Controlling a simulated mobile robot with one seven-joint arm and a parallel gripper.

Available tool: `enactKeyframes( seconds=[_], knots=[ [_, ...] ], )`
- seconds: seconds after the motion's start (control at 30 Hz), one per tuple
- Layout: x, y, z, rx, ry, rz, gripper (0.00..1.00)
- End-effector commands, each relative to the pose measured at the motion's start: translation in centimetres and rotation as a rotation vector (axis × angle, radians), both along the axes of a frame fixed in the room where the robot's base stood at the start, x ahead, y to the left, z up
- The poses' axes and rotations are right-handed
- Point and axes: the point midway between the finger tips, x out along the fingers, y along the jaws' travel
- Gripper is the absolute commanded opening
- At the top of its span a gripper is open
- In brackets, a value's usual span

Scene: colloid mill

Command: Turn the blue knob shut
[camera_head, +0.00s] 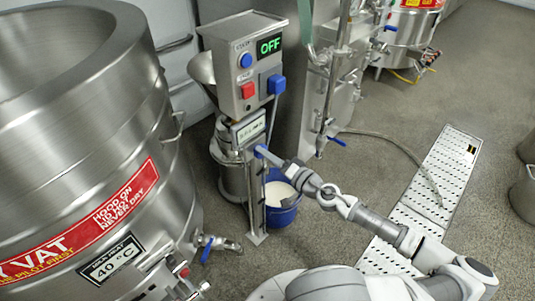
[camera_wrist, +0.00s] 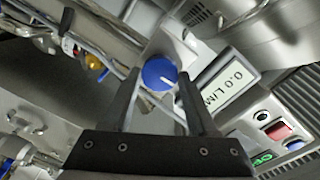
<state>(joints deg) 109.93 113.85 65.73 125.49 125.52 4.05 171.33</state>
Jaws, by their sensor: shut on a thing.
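My fingers hide the knob's sides.
The control box (camera_head: 243,65) reads OFF and carries blue and red buttons. A blue bucket (camera_head: 283,212) with white contents stands below my arm. A large steel vat (camera_head: 75,130) fills the left.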

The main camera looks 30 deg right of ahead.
Motion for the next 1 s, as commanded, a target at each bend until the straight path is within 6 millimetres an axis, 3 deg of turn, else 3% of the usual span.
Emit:
enactKeyframes(
  seconds=[0.67,0.7,0.87,1.0],
  knots=[
    [0.00,0.12,-0.04,0.067,0.024,0.002,0.03],
    [0.01,0.12,-0.05,0.067,0.024,0.002,0.60],
    [0.01,0.10,-0.04,0.066,0.025,0.002,0.89],
    [0.01,0.06,-0.02,0.065,0.024,0.001,0.89]
  ],
)
